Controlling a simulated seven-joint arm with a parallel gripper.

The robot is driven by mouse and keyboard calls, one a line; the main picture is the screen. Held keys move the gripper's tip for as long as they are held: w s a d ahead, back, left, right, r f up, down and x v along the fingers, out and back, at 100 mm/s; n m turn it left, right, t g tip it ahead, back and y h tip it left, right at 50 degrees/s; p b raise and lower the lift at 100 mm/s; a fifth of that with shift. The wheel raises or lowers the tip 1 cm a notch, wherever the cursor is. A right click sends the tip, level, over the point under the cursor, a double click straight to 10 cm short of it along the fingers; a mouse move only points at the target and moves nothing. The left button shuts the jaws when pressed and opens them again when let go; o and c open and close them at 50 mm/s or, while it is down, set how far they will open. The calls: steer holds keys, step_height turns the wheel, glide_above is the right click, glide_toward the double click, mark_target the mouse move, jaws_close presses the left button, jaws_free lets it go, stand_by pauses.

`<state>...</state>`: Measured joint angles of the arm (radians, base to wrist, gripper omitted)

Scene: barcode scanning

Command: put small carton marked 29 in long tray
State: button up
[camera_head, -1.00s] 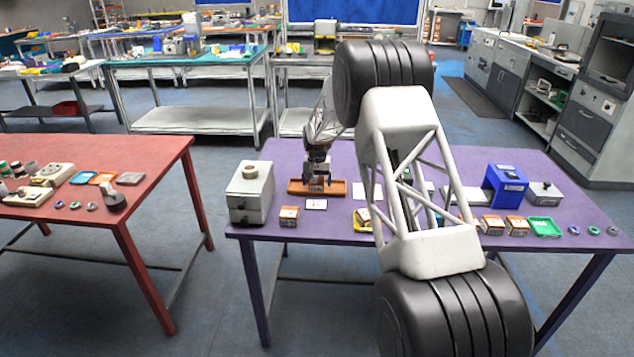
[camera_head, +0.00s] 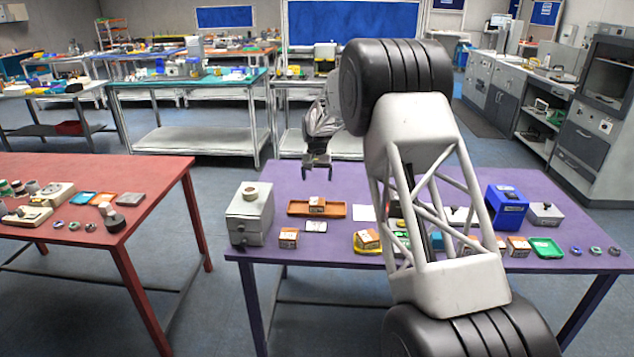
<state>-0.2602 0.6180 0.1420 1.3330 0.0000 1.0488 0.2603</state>
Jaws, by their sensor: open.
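The long tray (camera_head: 334,210) is orange-brown and lies on the purple table, left of its middle. A small carton (camera_head: 316,203) with a white label sits in the tray; its number is too small to read. My gripper (camera_head: 317,176) is open and empty, raised above the tray and apart from the carton. Other small orange-and-white cartons stand nearby: one (camera_head: 289,237) left of the tray's front and one (camera_head: 367,238) on a yellow tray (camera_head: 366,251). Their numbers cannot be read either.
A grey box (camera_head: 251,218) stands at the table's left end. A white card (camera_head: 316,226) lies before the long tray. Right of my arm are more cartons (camera_head: 519,246), a blue box (camera_head: 507,205), a green tray (camera_head: 546,247) and small rings (camera_head: 595,250). My arm hides the table's middle.

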steer(key=shift+r, duration=0.1)
stand_by(0.8)
steer(key=s+d+r, duration=0.6)
steer(key=s+r, duration=0.1)
steer(key=s, duration=0.4)
steer(key=s+d+r+t, duration=0.1)
steer(key=s+d+r, duration=0.5)
steer(key=s+r, duration=0.3)
steer(key=s+d+r, duration=0.6)
steer(key=s, duration=0.6)
steer(key=s+d+f, duration=0.1)
steer(key=s+d, duration=0.2)
steer(key=s, duration=0.9)
steer(key=s+d+f+t, duration=0.1)
steer(key=s+d+f, duration=0.1)
steer(key=s, duration=1.1)
steer(key=s+d+f, duration=0.1)
steer(key=s+d, duration=0.3)
steer(key=s, duration=0.9)
steer(key=shift+f+t, duration=0.3)
steer(key=shift+f, duration=0.1)
